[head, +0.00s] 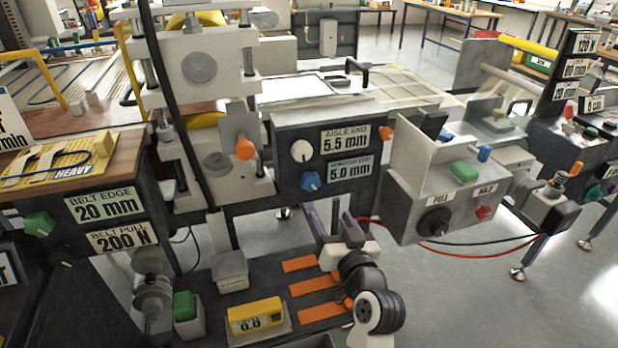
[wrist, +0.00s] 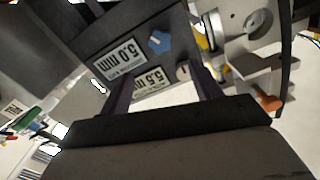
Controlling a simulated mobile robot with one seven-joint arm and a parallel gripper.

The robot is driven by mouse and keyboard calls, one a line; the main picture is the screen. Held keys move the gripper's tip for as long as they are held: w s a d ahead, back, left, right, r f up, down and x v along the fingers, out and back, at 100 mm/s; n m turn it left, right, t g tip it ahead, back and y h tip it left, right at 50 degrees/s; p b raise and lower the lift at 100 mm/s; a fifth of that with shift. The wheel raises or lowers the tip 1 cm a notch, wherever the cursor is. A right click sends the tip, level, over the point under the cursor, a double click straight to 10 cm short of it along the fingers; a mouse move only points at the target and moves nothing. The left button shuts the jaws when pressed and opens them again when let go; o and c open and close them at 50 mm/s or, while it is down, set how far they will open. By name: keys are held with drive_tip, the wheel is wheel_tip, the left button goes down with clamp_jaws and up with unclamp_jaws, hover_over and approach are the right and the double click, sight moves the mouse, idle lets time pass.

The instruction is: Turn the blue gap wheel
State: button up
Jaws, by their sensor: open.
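The blue gap wheel (head: 310,181) is a small lobed knob low on the dark panel, left of the 5.0 mm label (head: 349,171). In the wrist view the blue wheel (wrist: 158,41) shows ahead of the fingertips, between the two finger lines, with clear space before it. My gripper (head: 332,210) is open and empty, just below and a little right of the wheel in the head view. Its two dark fingers (wrist: 160,80) frame the panel in the wrist view, where the labels appear upside down.
A white knob (head: 302,151) sits above the blue wheel, beside the 5.5 mm label (head: 345,140). An orange knob (head: 245,149) is to the left. A grey control box (head: 410,207) stands right. A lower shelf with a yellow display (head: 255,315) and orange strips lies below.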

sight(312, 183)
drive_tip(key=p+x, duration=0.3)
drive_tip(key=x, duration=1)
drive_tip(key=shift+c, duration=0.3)
drive_tip(key=c, duration=0.9)
drive_tip(key=m+p, duration=0.1)
drive_tip(key=m, duration=0.1)
drive_tip(key=shift+r+m, duration=0.1)
drive_tip(key=shift+m, duration=0.3)
drive_tip(key=shift+m+p, duration=0.35)
drive_tip(key=shift+m, duration=0.75)
drive_tip(key=o, duration=1)
drive_tip(key=shift+c, duration=0.2)
